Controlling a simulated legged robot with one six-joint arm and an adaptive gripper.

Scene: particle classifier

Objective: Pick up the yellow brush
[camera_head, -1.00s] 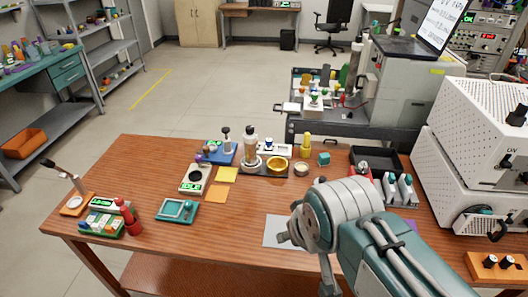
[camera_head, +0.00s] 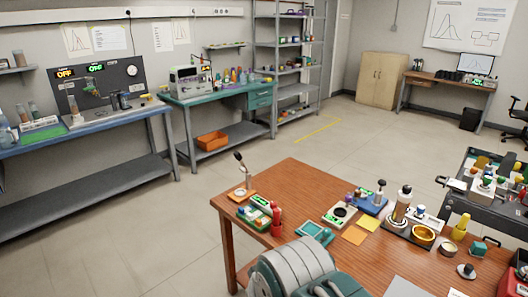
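I cannot pick out a yellow brush for certain. A small upright yellow object (camera_head: 460,227) stands on the wooden table (camera_head: 300,180) at the right, behind a gold bowl (camera_head: 423,234); it is too small to tell whether it is a brush. My arm, grey and teal, rises at the bottom middle in front of the table's near side. My gripper's fingers do not show, so its opening cannot be seen. My arm hides part of the near tabletop.
A teal tray (camera_head: 315,233), yellow note squares (camera_head: 368,222) and an upright bottle (camera_head: 401,204) also stand on the table. A dark cart (camera_head: 462,185) is at right. A blue-topped bench (camera_head: 95,130) and a teal bench (camera_head: 222,92) line the left wall. Open floor lies between.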

